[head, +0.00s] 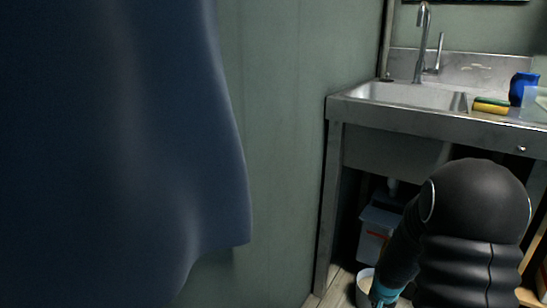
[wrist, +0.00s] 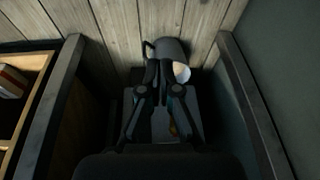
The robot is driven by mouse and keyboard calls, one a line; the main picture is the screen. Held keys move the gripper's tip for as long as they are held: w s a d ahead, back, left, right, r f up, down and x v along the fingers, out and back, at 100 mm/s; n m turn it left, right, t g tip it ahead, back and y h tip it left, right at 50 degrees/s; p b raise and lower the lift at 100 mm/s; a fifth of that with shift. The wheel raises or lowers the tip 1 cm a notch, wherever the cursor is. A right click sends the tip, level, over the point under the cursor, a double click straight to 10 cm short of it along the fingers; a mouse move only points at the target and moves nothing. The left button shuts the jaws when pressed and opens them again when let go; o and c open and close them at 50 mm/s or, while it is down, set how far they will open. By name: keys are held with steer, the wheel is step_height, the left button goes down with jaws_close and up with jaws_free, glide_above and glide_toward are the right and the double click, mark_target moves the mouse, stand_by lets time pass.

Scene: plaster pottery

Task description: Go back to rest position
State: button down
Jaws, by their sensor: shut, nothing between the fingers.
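In the wrist view my gripper (wrist: 158,66) is shut and empty, with its two fingers together near the picture's middle. It points down toward the wooden floor under the sink. A dark rounded container (wrist: 168,46) with a pale part at its lower right shows just beyond the fingertips; I cannot tell whether they touch. In the head view my black arm reaches down at the lower right, in front of the sink unit, and hides my fingertips.
The metal sink unit (head: 424,119) stands at right, carrying a sponge (head: 491,107) and a blue jar (head: 520,88). Below are a grey-blue box (head: 377,226) and a pale bucket (head: 363,291). A dark blue cloth (head: 110,140) fills the left. Frame posts flank my gripper in the wrist view.

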steer(key=s+a+r+n+p, duration=0.1)
steer(key=s+a+r+n, duration=0.1)
steer(key=s+a+r, duration=0.2)
steer(key=s+a+r+n+t+y+p, duration=0.1)
steer(key=s+a+r, duration=0.4)
steer(key=s+r, duration=0.6)
steer(key=s+a+r+n+t+p, duration=0.1)
steer(key=s+a+r+n+p, duration=0.2)
steer(key=r, duration=1.5)
steer(key=s+a, duration=0.2)
steer(key=s, duration=0.3)
steer(key=shift+s+a, duration=0.15)
steer(key=shift+s, duration=0.1)
